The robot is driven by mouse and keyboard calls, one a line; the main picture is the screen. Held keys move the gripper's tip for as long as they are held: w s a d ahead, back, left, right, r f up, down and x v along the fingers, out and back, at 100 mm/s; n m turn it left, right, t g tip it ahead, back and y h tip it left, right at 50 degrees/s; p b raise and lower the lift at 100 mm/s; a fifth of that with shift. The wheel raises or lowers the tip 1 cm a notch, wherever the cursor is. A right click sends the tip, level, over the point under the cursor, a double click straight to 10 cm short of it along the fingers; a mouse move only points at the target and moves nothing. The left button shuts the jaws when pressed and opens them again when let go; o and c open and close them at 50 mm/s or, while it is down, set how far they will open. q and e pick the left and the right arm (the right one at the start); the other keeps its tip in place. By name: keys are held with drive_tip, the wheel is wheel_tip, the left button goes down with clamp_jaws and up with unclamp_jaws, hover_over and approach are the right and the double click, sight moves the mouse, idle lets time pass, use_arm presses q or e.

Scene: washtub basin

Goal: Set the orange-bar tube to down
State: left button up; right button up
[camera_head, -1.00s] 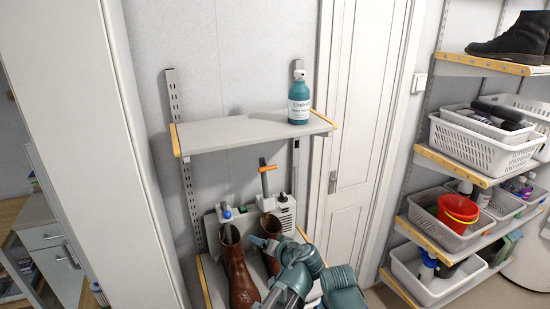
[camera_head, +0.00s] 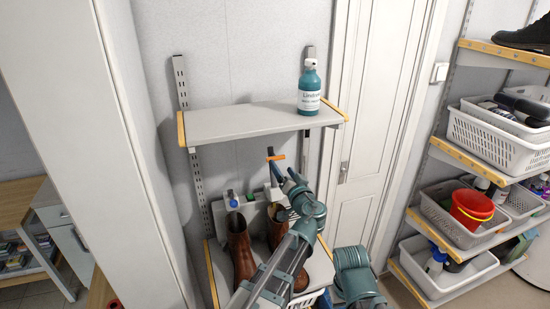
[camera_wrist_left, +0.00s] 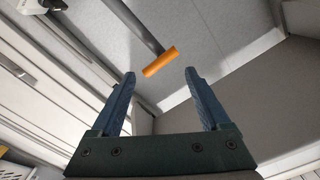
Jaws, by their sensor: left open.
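The orange-bar tube stands upright behind the lower shelf's boots. Its orange crossbar (camera_head: 276,157) sits at the top, just below the upper shelf. My left gripper (camera_head: 283,180) is open close to the tube's upper part and hides some of it. In the left wrist view the orange bar (camera_wrist_left: 160,61) shows between and slightly beyond the open fingertips (camera_wrist_left: 160,73), with no visible contact. A grey tube runs away from the bar. The boot dryer (camera_head: 216,211) is partly hidden behind the boots and my arm. My right gripper is not in view.
The upper shelf (camera_head: 240,124) overhangs and carries a teal bottle (camera_head: 309,90). A pair of brown boots (camera_head: 240,258) stands at the dryer. A white cabinet side (camera_head: 110,150) is at left. Shelves with white baskets (camera_head: 485,140) and a red bucket (camera_head: 472,207) are at right.

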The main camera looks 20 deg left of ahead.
sight(275, 156)
use_arm(q)
drive_tip(key=x, duration=0.8)
drive_tip(key=shift+c, duration=0.3)
clamp_jaws()
